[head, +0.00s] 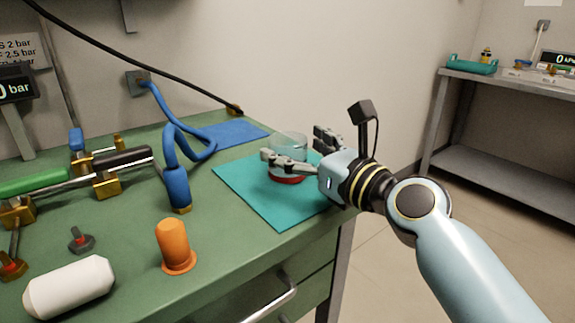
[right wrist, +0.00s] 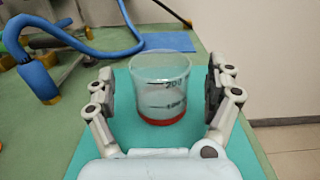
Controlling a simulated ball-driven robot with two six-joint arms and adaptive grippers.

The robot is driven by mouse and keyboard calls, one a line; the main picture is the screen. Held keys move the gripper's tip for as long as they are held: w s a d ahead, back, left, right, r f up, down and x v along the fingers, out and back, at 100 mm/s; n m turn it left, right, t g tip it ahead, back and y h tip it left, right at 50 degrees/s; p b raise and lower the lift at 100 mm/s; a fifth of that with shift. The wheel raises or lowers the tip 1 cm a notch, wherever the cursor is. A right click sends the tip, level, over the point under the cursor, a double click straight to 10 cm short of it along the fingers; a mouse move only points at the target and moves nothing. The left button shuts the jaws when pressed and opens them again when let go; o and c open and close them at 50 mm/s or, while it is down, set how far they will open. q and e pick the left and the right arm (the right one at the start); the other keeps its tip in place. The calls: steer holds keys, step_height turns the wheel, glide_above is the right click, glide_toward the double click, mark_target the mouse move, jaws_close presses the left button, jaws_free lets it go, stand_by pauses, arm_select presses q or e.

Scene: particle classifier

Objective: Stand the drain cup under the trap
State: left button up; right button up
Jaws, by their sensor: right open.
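The drain cup appears to be a clear beaker (head: 290,146) with printed marks and a red base. It stands upright on the teal mat (head: 245,195), and in the right wrist view the cup (right wrist: 160,88) is centred between the fingers. My right gripper (head: 291,143) is open around the cup, one finger on each side; in the right wrist view, gaps show between both fingers and the glass. I cannot tell for sure which of the brass fittings (head: 107,184) on the left is the trap. My left gripper is not in view.
A blue hose (head: 176,185) with a brass end and a blue mat (head: 234,133) are left of and behind the cup. The bench edge runs close to the right of the teal mat.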

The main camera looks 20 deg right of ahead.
steer(key=shift+x, duration=0.95)
steer(key=shift+c, duration=0.4)
steer(key=c, duration=1.3)
